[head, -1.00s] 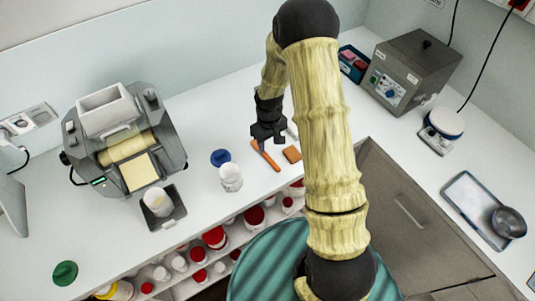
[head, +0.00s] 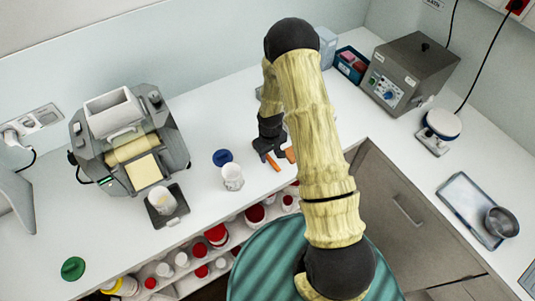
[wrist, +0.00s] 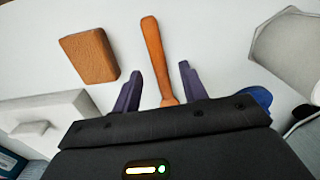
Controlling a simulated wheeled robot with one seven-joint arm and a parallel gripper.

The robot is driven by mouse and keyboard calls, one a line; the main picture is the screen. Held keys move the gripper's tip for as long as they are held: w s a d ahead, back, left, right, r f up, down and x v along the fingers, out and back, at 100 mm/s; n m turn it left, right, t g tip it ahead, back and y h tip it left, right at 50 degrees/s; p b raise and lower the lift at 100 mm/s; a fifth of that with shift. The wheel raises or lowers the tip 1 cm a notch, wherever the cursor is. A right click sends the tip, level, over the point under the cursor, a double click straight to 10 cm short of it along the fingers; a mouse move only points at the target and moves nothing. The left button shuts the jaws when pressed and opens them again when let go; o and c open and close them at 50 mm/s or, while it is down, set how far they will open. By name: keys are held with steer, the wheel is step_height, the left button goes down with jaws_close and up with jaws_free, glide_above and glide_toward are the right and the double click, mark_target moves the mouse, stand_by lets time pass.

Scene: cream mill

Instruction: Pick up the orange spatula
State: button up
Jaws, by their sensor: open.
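The orange spatula (wrist: 154,50) lies on the white counter. In the wrist view its orange length runs between the two dark fingers of my gripper (wrist: 159,82), and its lower end goes out of sight behind the gripper body. I cannot tell whether the fingers touch it. In the head view my gripper (head: 269,155) is low over the counter, and the orange spatula (head: 273,163) shows just by its fingers. The gripper is open and holds nothing.
An orange-brown block (wrist: 89,55) lies left of the spatula in the wrist view. A white cup (head: 232,177) and a blue lid (head: 222,157) stand left of my gripper in the head view. The roller mill (head: 128,137) is farther left. The counter's front edge is close.

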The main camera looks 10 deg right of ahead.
mark_target(270, 158)
steer(key=shift+f, duration=0.75)
jaws_close()
steer(key=shift+w+r, duration=0.1)
steer(key=shift+r, duration=0.1)
step_height(270, 158, up, 10)
steer(key=b, duration=0.3)
steer(key=shift+f, duration=0.15)
steer(key=shift+f, duration=0.1)
stand_by(0.5)
